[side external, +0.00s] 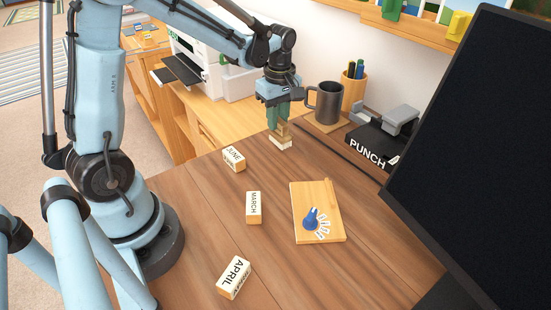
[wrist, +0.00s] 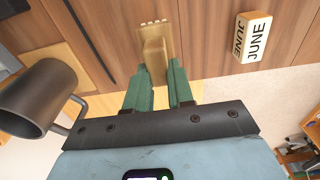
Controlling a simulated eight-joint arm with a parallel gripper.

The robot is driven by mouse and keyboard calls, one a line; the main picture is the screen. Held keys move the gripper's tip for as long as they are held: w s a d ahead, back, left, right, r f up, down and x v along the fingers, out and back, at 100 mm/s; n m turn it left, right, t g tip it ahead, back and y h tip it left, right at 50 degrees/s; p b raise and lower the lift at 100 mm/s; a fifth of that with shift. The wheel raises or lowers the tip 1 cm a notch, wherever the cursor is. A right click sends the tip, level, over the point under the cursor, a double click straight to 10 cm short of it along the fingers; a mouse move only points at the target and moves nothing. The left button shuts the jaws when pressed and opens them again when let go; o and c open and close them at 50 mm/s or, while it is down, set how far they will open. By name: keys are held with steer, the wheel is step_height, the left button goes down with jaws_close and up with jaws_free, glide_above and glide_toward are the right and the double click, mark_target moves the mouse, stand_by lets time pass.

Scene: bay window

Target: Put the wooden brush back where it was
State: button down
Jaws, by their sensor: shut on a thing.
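The wooden brush (side external: 283,138) is a small tan block with a pale bristle end pointing down. My gripper (side external: 278,115), with green fingers, is shut on its upper part. In the wrist view the brush (wrist: 154,45) sticks out from between the two fingers (wrist: 155,88), its bristle tufts at the far end. It is over the back edge area of the brown desk (side external: 190,200), left of the dark mug (side external: 325,102). I cannot tell whether the bristles touch the desk. The fingers hide part of the handle.
Blocks marked JUNE (side external: 234,158), MARCH (side external: 253,207) and APRIL (side external: 234,278) lie on the desk. A wooden board (side external: 330,232) bears a blue item (side external: 315,218). The hole punch (side external: 372,143), pen cup (side external: 353,90) and monitor (side external: 480,140) stand right. Desk between blocks and board is clear.

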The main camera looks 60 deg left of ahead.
steer(key=shift+f, duration=0.95)
steer(key=c, duration=1)
jaws_free()
steer(key=shift+f, duration=0.1)
